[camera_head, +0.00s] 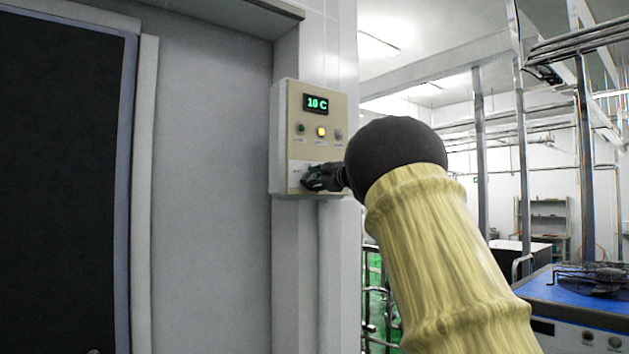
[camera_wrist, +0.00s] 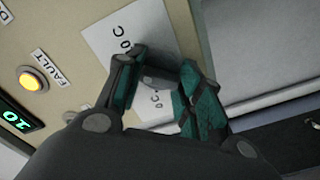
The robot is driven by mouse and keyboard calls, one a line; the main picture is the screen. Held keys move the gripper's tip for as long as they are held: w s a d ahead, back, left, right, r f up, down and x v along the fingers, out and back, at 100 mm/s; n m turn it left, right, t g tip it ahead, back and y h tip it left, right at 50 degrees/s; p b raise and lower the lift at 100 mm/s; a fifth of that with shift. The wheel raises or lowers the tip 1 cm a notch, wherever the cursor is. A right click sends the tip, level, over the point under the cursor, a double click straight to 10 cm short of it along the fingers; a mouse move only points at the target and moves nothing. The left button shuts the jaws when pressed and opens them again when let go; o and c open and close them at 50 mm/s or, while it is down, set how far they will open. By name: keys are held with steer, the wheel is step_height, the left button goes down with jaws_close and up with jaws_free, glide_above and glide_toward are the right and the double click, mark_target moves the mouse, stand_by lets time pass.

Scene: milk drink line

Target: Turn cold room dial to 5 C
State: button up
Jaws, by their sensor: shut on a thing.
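The cold room control box (camera_head: 309,100) is mounted on the wall beside the door frame. Its green display (camera_head: 316,103) reads 10 C and also shows at the left edge of the wrist view (camera_wrist: 18,118). My gripper (camera_head: 322,178) is at the lower part of the panel and hides the dial in the head view. In the wrist view my gripper (camera_wrist: 164,74) has its two fingers closed around the grey dial (camera_wrist: 158,80). The white dial plate (camera_wrist: 105,38) behind it carries printed C marks, partly hidden by the fingers.
A dark door (camera_head: 60,180) stands at the left. Blue-topped equipment (camera_head: 580,295) and pipe frames are at the right.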

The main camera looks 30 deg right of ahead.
steer(key=shift+r+n+b, duration=0.2)
steer(key=shift+n+b, duration=1)
steer(key=shift+n, duration=2.6)
steer(key=shift+r, duration=0.1)
steer(key=o, duration=0.9)
steer(key=shift+o, duration=0.7)
steer(key=shift+w+d+f, duration=0.1)
steer(key=shift+f, duration=0.1)
steer(key=s+d, duration=0.1)
steer(key=s, duration=1.1)
